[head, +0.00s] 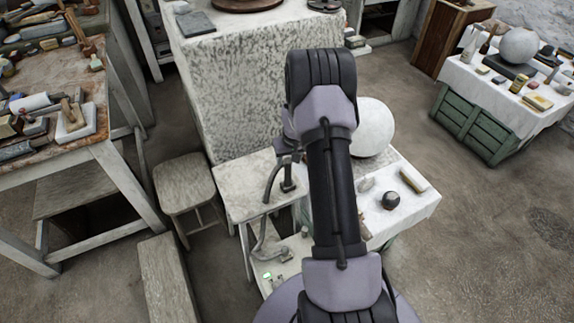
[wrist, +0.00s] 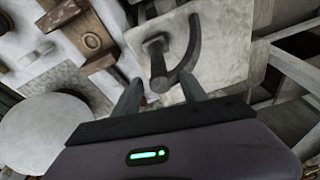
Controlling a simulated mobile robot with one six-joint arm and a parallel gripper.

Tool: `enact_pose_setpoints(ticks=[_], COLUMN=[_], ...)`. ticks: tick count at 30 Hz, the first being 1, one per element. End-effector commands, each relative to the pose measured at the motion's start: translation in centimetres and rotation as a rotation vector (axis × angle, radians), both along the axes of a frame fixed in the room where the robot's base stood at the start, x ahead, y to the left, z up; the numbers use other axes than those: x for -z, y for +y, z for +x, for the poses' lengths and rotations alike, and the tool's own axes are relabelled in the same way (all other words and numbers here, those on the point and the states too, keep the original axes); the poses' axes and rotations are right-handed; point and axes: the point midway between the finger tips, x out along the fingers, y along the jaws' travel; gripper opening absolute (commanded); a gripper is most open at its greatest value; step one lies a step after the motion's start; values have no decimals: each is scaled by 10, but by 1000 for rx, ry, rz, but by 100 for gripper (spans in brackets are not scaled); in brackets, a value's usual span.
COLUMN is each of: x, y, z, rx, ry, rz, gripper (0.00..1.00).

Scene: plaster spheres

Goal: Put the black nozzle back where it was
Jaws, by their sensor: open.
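A dark, curved piece with a stem and a round end (wrist: 187,50) shows in the wrist view on a pale, speckled top. I take it for the black nozzle, but its shape does not make this certain. In the head view a dark curved piece (head: 269,184) stands over the small pale table. My gripper (wrist: 160,80) is open, its two fingers pointing at the dark piece, with the stem's lower end between them in the picture. I cannot tell whether they touch it. In the head view my arm hides much of the area around the gripper.
A large white sphere (head: 372,128) stands close to the right of my arm, with a small dark ball (head: 391,200) on the white cloth in front. A stool (head: 185,183) is at the left. A speckled block (head: 240,90) rises behind. Open floor lies at the right.

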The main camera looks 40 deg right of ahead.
Motion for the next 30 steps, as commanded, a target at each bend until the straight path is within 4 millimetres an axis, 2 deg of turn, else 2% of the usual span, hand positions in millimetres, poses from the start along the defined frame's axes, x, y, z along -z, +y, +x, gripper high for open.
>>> enact_pose_setpoints(ticks=[1,4,12,14,17,18,19,20,21,22,23,24,26,27,30], x=[-16,-34,-48,-65,-133,-170,-197,-223,-255,-277,-296,-318,-340,-348,-354], y=[0,2,4,13,56,84,107,130,162,186,209,239,277,296,329], z=[-3,-7,-10,-6,1,-1,-6,-14,-29,-43,-59,-85,-126,-152,-206], rx=[0,-1,-2,-4,-12,-15,-18,-21,-25,-28,-31,-35,-43,-46,-54], ry=[-1,0,-1,-12,-54,-78,-96,-112,-136,-156,-175,-198,-229,-247,-277], rz=[-1,-2,-1,-3,2,8,15,22,35,48,61,81,113,134,184], gripper=[50,50,50,50,50,50,50,50,50,50,50,50,50,50,50])
